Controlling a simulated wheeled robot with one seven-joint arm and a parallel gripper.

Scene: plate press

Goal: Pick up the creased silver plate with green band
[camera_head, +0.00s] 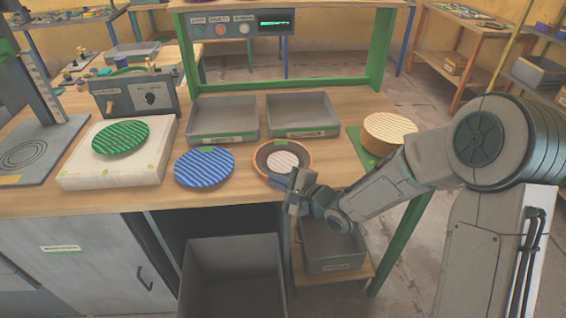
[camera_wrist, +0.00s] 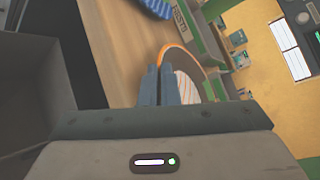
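I cannot make out a silver plate with a green band for certain. A blue ridged plate (camera_head: 204,168) lies near the bench's front edge. A green ridged plate (camera_head: 121,137) lies on the white block at left. A pale striped disc (camera_head: 284,160) sits in a dark round holder with an orange rim (camera_head: 263,165); the disc also shows in the wrist view (camera_wrist: 186,88), partly hidden by my fingers. My gripper (camera_head: 296,184) is at the bench's front edge, just in front of the holder. Its fingers (camera_wrist: 160,72) look shut, with nothing visible between them.
Two grey trays (camera_head: 222,137) (camera_head: 302,133) stand behind the plates. A pale round striped piece (camera_head: 389,130) stands on a green mat at right. A grey bin (camera_head: 232,275) is below the bench, and another tray (camera_head: 333,262) is on the low shelf. A press (camera_head: 45,110) stands at left.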

